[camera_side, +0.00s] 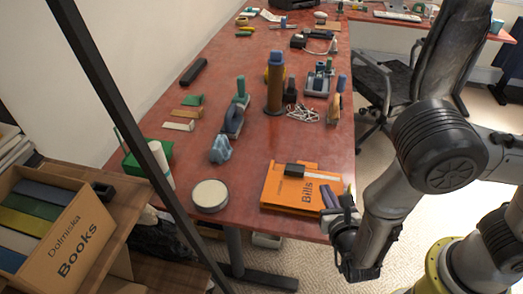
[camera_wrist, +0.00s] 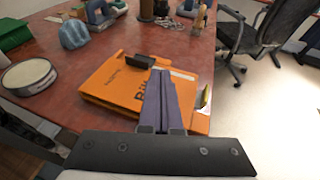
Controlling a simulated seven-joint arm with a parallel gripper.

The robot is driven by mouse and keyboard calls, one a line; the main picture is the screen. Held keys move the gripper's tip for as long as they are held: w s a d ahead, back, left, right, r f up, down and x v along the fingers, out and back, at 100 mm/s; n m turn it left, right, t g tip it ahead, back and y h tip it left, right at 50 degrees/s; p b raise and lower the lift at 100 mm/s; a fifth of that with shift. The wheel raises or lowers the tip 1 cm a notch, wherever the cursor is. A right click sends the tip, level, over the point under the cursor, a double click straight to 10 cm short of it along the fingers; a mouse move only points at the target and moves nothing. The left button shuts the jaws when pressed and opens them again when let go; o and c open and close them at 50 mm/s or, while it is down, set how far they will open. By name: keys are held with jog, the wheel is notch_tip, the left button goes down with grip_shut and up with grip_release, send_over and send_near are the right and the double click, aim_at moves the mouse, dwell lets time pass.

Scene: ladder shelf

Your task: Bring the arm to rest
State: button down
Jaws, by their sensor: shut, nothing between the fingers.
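My gripper (camera_side: 333,205) is at the front right edge of the red-brown table (camera_side: 259,165), beside the orange Bills folder (camera_side: 283,203). In the wrist view its two fingers (camera_wrist: 161,95) are together, shut and empty, and they overlap the folder (camera_wrist: 112,90) in the picture. I cannot tell whether they touch it. A small dark block (camera_side: 294,170) lies on top of the folder; it also shows in the wrist view (camera_wrist: 139,61).
A round tin (camera_side: 210,195) and a blue lumpy object (camera_side: 221,149) stand left of the folder. A tall brown cylinder (camera_side: 275,88) stands farther back. A Books box (camera_side: 52,232) sits on the shelf at left. An office chair (camera_side: 447,50) stands right of the table.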

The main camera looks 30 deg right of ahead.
jog(key=w+d+r+m+g+h, duration=0.2)
jog(key=d+r+m+g+h, duration=0.3)
jog(key=d+r+m, duration=0.9)
jog(key=s+d+r+m+g+y, duration=0.2)
jog(key=s+d+r+m+g, duration=0.4)
jog(key=s, duration=0.4)
jog(key=s+r+m+y, duration=0.2)
jog(key=s+m+y, duration=0.1)
jog(key=s+m, duration=0.3)
jog(key=s+a+m+t+y, duration=0.2)
jog(key=a+y, duration=0.4)
jog(key=a, duration=0.3)
jog(key=shift+s+a+r+m+t+y, duration=0.2)
jog(key=shift+a+m+t+y, duration=0.15)
jog(key=shift+m+t, duration=0.7)
